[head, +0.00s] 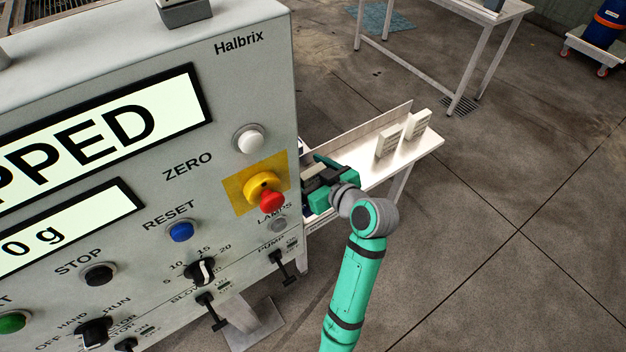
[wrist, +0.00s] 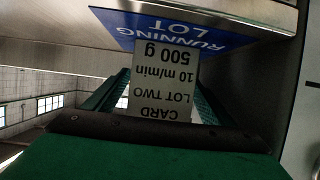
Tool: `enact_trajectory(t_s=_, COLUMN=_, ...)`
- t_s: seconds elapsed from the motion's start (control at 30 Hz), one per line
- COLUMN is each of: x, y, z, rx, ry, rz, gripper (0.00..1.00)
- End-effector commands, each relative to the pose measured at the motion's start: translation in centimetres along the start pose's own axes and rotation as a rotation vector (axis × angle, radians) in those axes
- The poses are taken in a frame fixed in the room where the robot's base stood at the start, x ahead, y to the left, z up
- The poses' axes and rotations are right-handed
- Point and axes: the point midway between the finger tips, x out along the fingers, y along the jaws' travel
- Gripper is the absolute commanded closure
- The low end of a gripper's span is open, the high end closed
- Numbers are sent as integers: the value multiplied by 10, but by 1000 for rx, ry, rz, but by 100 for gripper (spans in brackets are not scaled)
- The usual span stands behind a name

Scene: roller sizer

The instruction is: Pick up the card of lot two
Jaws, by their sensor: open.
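The card of lot two (wrist: 155,85) is a pale grey card with dark print, "CARD LOT TWO 10 m/min 500 g", upside down in the wrist view. It shows below a blue "RUNNING LOT" sign (wrist: 185,35). My gripper (head: 314,178) is at the right side of the control cabinet in the head view, with its jaws open. In the wrist view its green fingers lie at either side of the card's printed part. I cannot tell whether they touch it. The card is not clearly visible in the head view.
The cabinet (head: 225,110) with buttons, a red-and-yellow stop knob (head: 264,192) and displays stands close by my gripper. A pale shelf (head: 365,170) holds two whitish blocks (head: 388,140) (head: 417,124).

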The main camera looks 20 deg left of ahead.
Motion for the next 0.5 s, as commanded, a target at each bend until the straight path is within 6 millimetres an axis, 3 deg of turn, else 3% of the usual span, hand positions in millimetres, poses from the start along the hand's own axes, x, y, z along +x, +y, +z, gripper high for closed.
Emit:
enact_trajectory(t_s=0.23, x=1, y=0, z=0, rx=0, ry=1, rz=0, gripper=26)
enact_trajectory(t_s=0.4, x=1, y=0, z=0, rx=0, ry=1, rz=0, gripper=66)
enact_trajectory(t_s=0.5, x=1, y=0, z=0, rx=0, ry=1, rz=0, gripper=69)
